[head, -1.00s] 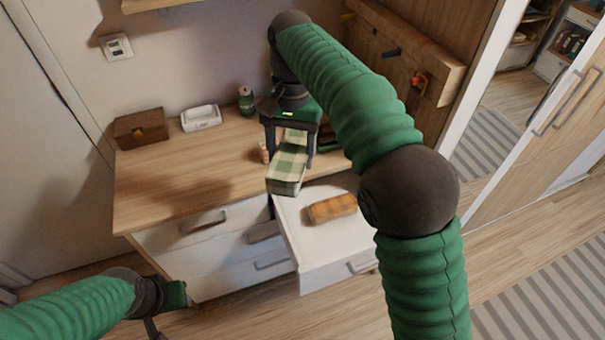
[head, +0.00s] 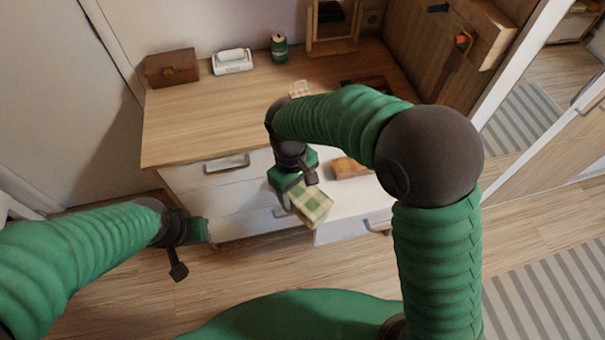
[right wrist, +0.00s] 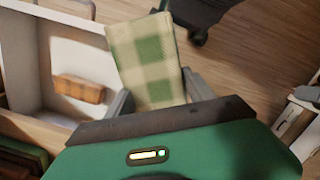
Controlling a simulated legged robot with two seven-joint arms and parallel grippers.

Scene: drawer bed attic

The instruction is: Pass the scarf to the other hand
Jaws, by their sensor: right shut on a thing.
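The scarf (head: 312,205) is a folded green-and-cream checked cloth. My right gripper (head: 297,194) is shut on it and holds it in the air in front of the dresser, tilted, near the open drawer's left side. In the right wrist view the scarf (right wrist: 147,60) sticks out between the two grey fingers. My left gripper (head: 203,231) is to the left of the scarf in the head view, apart from it, in front of the dresser's lower left. Its fingers do not show clearly.
The open white drawer (head: 345,203) holds an orange folded cloth (head: 349,167), partly hidden by my right arm. On the wooden dresser top (head: 215,115) stand a brown box (head: 172,68), a white dispenser (head: 232,62) and a green can (head: 279,48). Open floor lies in front.

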